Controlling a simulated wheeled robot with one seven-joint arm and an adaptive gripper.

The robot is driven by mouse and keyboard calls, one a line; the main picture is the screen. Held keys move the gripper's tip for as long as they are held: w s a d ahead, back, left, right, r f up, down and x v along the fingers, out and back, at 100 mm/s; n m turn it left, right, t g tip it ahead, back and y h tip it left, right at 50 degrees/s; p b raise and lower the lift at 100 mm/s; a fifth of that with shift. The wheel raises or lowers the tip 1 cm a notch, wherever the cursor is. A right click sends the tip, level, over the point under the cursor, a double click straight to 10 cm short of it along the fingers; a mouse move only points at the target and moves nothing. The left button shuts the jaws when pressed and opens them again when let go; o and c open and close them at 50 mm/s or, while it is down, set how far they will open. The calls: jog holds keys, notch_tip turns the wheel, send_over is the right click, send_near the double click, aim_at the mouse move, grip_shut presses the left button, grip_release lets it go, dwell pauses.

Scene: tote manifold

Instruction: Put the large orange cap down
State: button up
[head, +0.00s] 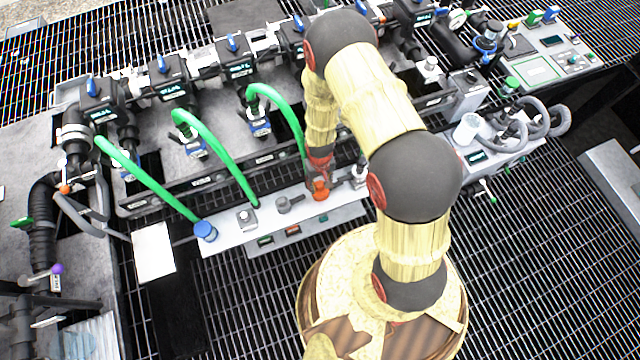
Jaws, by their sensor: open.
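The large orange cap (320,189) stands on the pale shelf (340,213) in front of the manifold, near the shelf's right part. My gripper (319,165) points down right above the cap, at the end of my yellow arm. It is open. Its fingers are small and partly hidden here, so I cannot tell whether they still touch the cap.
On the same shelf are a dark grey fitting (284,205), a white-topped fitting (246,217) and a blue cap (205,231). A metal fitting (359,175) stands close to the right. Green hoses (219,157) arch over from the manifold behind.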

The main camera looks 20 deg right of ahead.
notch_tip(320, 180, up, 40)
jog(key=w+t+p, duration=0.2)
jog(key=t+p, duration=0.1)
jog(key=s+r+t, duration=0.2)
jog(key=s+r, duration=1.4)
jog(key=r, duration=0.2)
jog(key=shift+s+r+t, duration=0.2)
jog(key=shift+t, duration=0.1)
jog(key=shift+d, duration=0.15)
jog(key=shift+c, duration=1.1)
